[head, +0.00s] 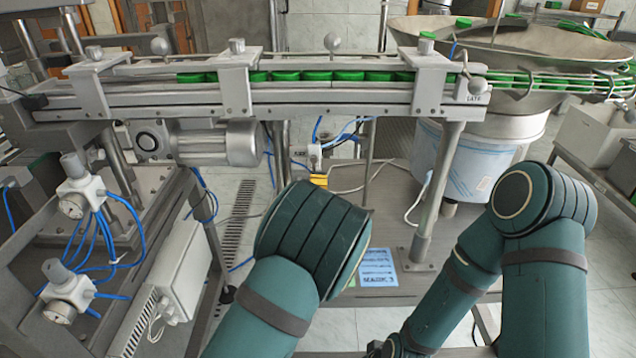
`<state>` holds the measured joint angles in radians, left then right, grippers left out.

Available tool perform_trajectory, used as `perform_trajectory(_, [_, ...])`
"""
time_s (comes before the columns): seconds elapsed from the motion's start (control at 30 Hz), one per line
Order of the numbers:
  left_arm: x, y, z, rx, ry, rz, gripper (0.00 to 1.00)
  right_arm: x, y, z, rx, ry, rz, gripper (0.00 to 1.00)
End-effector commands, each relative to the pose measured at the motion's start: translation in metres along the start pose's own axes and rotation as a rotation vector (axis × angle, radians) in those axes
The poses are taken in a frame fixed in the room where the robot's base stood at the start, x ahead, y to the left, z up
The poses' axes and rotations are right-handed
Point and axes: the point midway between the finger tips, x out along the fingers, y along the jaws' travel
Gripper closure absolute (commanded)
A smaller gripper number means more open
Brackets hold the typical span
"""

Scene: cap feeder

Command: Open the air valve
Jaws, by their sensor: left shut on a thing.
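A small grey air valve (314,156) with blue hoses sits below the middle of the conveyor. A yellow part (320,181), which looks like its handle, shows just under it. My left arm comes up from the bottom, and its thick dark-green joint ends just below this yellow part. My left gripper is largely hidden behind that joint. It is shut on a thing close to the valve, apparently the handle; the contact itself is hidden. My right arm bends down toward the bottom edge, and its gripper is out of the picture.
The conveyor (330,98) with green caps crosses above. A motor (218,143) hangs under it. Gauges (72,206) with blue hoses and a grey box (184,270) stand left. The feeder bowl (520,45) is right. A support post (437,195) stands between valve and feeder.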

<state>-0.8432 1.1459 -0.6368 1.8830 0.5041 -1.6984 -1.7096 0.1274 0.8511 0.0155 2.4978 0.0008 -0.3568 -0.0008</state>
Motion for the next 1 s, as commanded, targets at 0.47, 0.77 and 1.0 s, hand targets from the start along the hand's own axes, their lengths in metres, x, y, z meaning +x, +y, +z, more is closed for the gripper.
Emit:
perform_trajectory(0.47, [0.003, 0.001, 0.005, 0.008, -0.005, 0.001, 0.48, 0.000, 0.000, 0.000, 0.000, 0.000, 0.000, 0.53])
perform_trajectory(0.77, [0.001, 0.000, 0.002, 0.006, -0.001, 0.000, 0.37, 0.000, 0.000, 0.000, 0.000, 0.000, 0.000, 0.53])
perform_trajectory(1.0, [-0.017, 0.001, 0.001, 0.006, 0.001, 0.003, 0.37, 0.000, 0.000, 0.000, 0.000, 0.000, 0.000, 0.53])
